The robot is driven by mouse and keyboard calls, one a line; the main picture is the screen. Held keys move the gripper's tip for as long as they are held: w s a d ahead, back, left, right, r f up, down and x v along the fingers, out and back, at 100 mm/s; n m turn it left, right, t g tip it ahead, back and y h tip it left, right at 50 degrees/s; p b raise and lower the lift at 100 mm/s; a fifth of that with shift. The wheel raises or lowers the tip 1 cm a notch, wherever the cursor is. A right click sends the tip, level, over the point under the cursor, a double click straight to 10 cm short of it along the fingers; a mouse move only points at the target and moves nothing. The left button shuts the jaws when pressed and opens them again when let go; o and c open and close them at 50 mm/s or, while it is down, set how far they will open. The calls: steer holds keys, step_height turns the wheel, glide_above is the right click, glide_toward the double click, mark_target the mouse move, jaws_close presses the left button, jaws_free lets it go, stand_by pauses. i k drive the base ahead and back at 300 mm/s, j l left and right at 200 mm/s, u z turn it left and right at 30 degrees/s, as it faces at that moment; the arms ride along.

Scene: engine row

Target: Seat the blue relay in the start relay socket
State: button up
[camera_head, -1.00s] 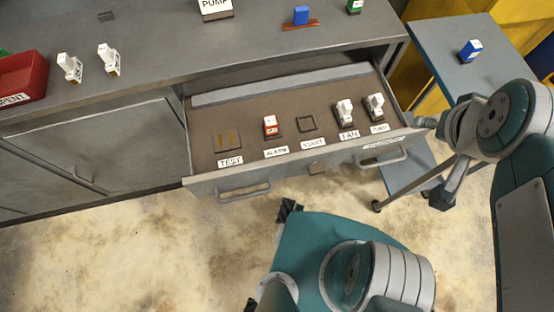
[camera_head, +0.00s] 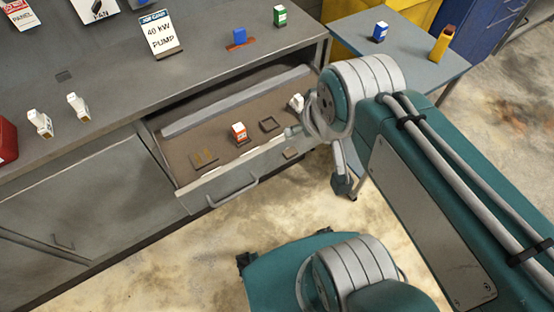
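A blue relay with a white lower part (camera_head: 379,32) stands upright on the grey side table at the upper right. A plain blue block (camera_head: 239,37) sits on a red-brown base on the counter. The open drawer (camera_head: 222,186) holds a row of sockets. The start relay socket (camera_head: 269,124) is an empty dark square frame, right of a red-and-white relay (camera_head: 239,131). A white relay (camera_head: 296,102) stands further right, partly behind my arm. My arm covers the drawer's right end.
Two white relays (camera_head: 40,123) (camera_head: 77,107) and a green one (camera_head: 280,15) stand on the counter. A red bin (camera_head: 6,141) is at the left edge. A yellow-orange object (camera_head: 441,43) stands on the side table (camera_head: 410,55).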

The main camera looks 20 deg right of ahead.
mark_target(203, 157)
steer(key=i+l+z, duration=0.15)
steer(key=l, duration=0.35)
steer(key=i+l+z, duration=0.15)
steer(key=i+l, duration=0.15)
steer(key=l, duration=0.15)
steer(key=i+l+z, duration=0.2)
steer(key=l, duration=0.25)
steer(key=i+l+z, duration=0.15)
steer(key=i+l, duration=0.2)
